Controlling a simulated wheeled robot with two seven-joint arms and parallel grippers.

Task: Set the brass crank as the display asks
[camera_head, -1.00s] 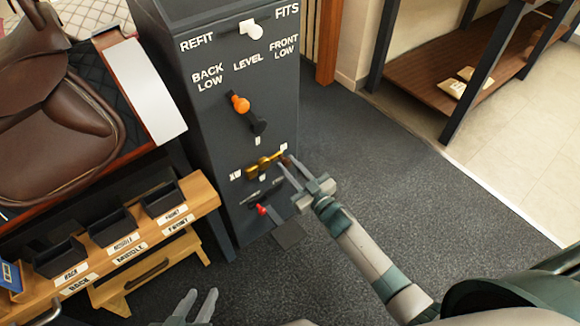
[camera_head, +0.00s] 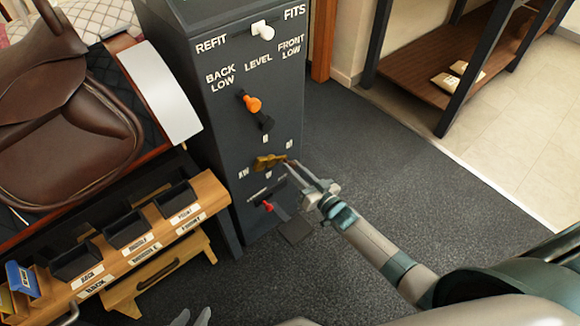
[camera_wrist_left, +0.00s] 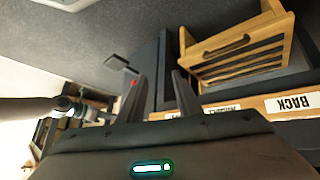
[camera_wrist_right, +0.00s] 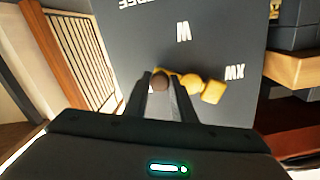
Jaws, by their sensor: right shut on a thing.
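The brass crank (camera_head: 268,162) is on the front of the dark cabinet, among small white size letters that are hard to read. In the right wrist view the crank (camera_wrist_right: 205,87) shows its brass arm, and its brown handle (camera_wrist_right: 160,82) lies between my right fingers. My right gripper (camera_head: 296,168) is shut on the crank's handle. My left gripper (camera_head: 192,319) barely shows at the bottom edge; in the left wrist view its fingers (camera_wrist_left: 160,78) are apart and empty. I see no lit display.
Above the crank are an orange-tipped lever (camera_head: 252,103) and a white switch (camera_head: 263,30) between REFIT and FITS. A red-tipped lever (camera_head: 267,206) is below. A saddle (camera_head: 65,120) and wooden rack with black bins (camera_head: 128,229) stand left. The floor at right is clear.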

